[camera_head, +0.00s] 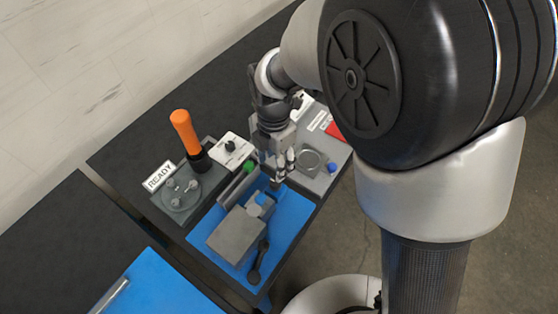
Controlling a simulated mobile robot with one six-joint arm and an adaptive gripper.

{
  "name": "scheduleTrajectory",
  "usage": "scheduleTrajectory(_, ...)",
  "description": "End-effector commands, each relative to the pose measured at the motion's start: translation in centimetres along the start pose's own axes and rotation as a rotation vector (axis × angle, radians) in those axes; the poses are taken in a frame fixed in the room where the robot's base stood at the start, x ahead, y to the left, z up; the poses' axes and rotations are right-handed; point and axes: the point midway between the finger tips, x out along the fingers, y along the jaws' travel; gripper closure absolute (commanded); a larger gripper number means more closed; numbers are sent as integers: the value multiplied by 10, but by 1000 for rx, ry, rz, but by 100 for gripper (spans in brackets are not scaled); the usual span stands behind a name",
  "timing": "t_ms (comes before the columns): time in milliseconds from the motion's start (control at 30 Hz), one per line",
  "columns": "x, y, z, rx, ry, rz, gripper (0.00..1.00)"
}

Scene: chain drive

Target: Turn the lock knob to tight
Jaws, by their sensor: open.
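A small black knob (231,145) sits on a white labelled plate (240,156), left of my gripper. I cannot read the plate's labels or tell the knob's setting. A second white plate (304,98) with a dark part on it is partly hidden behind my arm, so I cannot tell which one is the lock knob. My gripper (281,178) points down, open and empty, above the work area near the blue mat's back right side. It appears apart from both plates.
An orange-handled lever (186,131) stands beside a grey round fixture (181,194) and a READY sign (159,176). A grey block (235,236) and a black wrench-like tool (258,262) lie on the blue mat (206,222). A grey panel with a blue button (332,168) is at right.

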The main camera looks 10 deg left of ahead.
Motion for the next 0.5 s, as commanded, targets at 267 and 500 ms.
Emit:
scheduleTrajectory(267, 64, -1, 0, 1, 1, -4, 51)
scheduleTrajectory(500, 96, -1, 0, 2, 1, -2, 51)
